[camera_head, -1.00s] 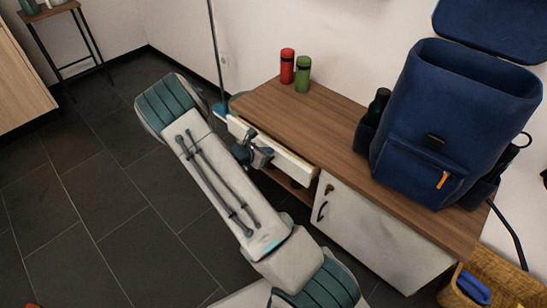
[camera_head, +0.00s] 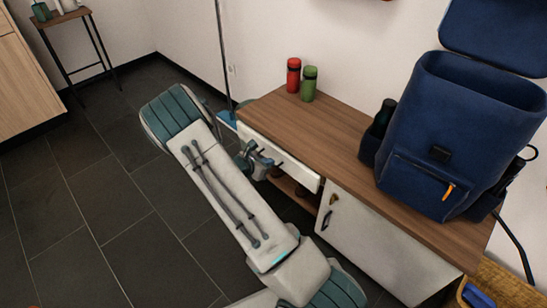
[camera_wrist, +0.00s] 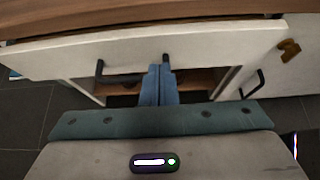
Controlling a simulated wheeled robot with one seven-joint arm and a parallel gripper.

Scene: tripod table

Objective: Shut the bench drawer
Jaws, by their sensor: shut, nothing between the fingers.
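The bench drawer has a white front (camera_head: 283,158) under the left part of the wooden bench top. In the wrist view the white drawer front (camera_wrist: 215,43) spans the picture below the top's edge, with dark handle parts on it. Contact is unclear.
The bench top (camera_head: 335,135) carries a red bottle (camera_head: 293,75), a green bottle (camera_head: 309,84) and a blue backpack (camera_head: 430,140). A white cabinet door (camera_head: 380,240) is right of the drawer. A wicker basket (camera_head: 512,287) stands at lower right. Dark floor is clear at left.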

